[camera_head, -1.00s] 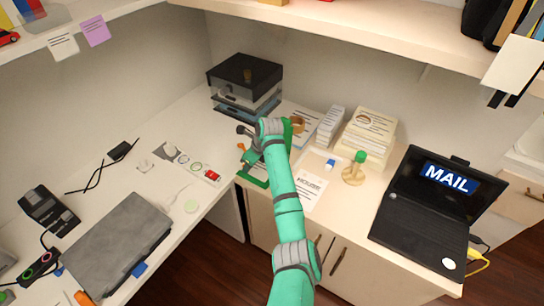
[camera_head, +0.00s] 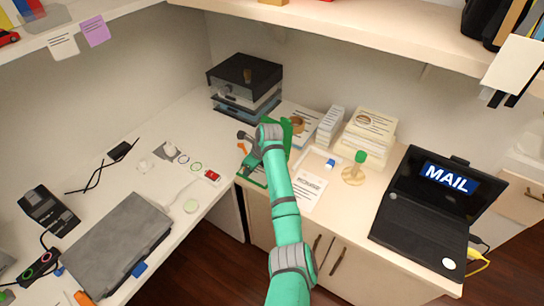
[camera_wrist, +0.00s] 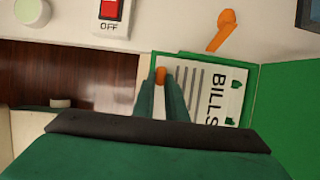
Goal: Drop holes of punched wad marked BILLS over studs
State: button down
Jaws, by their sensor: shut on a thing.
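The white wad marked BILLS (camera_wrist: 200,105) lies over the green base of an open binder (camera_wrist: 158,61) in the wrist view. Two green studs (camera_wrist: 237,84) show at the wad's right edge, beside the lettering; I cannot tell if they pass fully through the holes. The binder's green cover (camera_wrist: 287,105) stands open at the right. My gripper (camera_wrist: 160,80) is at the wad's left end, shut on it, with a small orange tab (camera_wrist: 161,74) between the fingertips. In the head view my arm hides the gripper and most of the binder (camera_head: 252,172).
A red OFF switch (camera_wrist: 110,10) and an orange piece (camera_wrist: 222,30) lie beyond the binder. A black tray stack (camera_head: 245,80), paper stacks (camera_head: 368,130), a green-knobbed stamp (camera_head: 359,160) and a laptop (camera_head: 420,215) stand around. A dark gap separates the desks.

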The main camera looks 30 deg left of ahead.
jog(key=shift+f, duration=0.15)
jog(key=c, duration=1.7)
grip_release()
jog(key=shift+v, duration=1.5)
jog(key=shift+r, duration=3)
